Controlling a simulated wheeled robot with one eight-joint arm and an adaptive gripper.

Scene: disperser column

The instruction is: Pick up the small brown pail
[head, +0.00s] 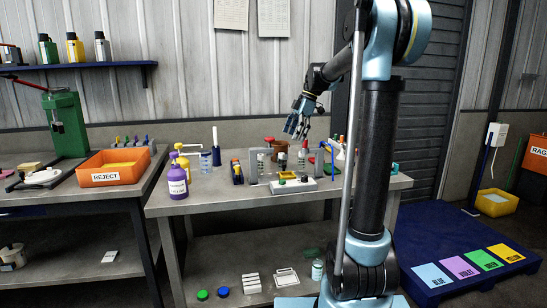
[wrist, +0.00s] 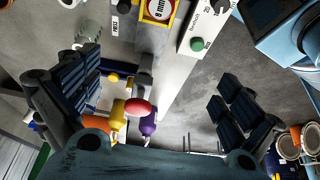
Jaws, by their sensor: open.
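A small brown, pot-like vessel (head: 280,146) stands toward the back of the middle bench in the head view, partly hidden behind other items; it looks like the brown pail. My gripper (head: 297,122) hangs above the bench, just above and to the right of the vessel, apart from it. In the wrist view my gripper (wrist: 160,100) has its dark ribbed fingers wide apart, with nothing held between them. I cannot make out the pail for certain in the wrist view; several small round containers (wrist: 289,147) show at its lower right edge.
A purple bottle (head: 178,180) stands at the bench's left. The orange REJECT bin (head: 105,177) is on the left bench.

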